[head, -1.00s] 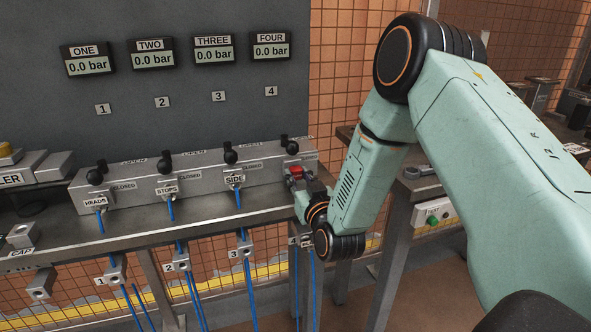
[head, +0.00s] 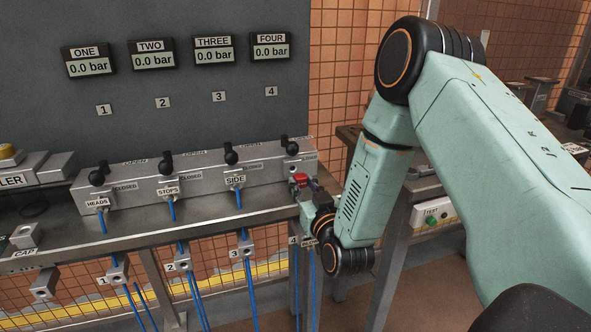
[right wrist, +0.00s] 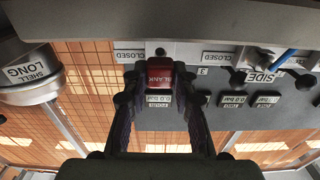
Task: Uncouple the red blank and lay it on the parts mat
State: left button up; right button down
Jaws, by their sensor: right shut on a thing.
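The red blank (head: 300,179) is at the right end of the grey valve manifold (head: 135,192), in front of the fourth valve. My right gripper (head: 303,187) is shut on it. In the right wrist view the red blank (right wrist: 159,77), with dark lettering, sits between the fingertips. A small dark port on the manifold shows just past it, and the blank looks drawn off that port. I cannot see a parts mat in either view. My left gripper is not in view.
Blue hoses hang from HEADS, STOPS and SIDE, with numbered blocks (head: 178,260) below the bench edge. Black valve knobs (head: 231,155) stand along the manifold. Gauges (head: 213,50) all read 0.0 bar. A side bench with a TEST button box (head: 432,215) stands right, partly behind my arm.

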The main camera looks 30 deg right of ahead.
jog(key=shift+v, duration=0.85)
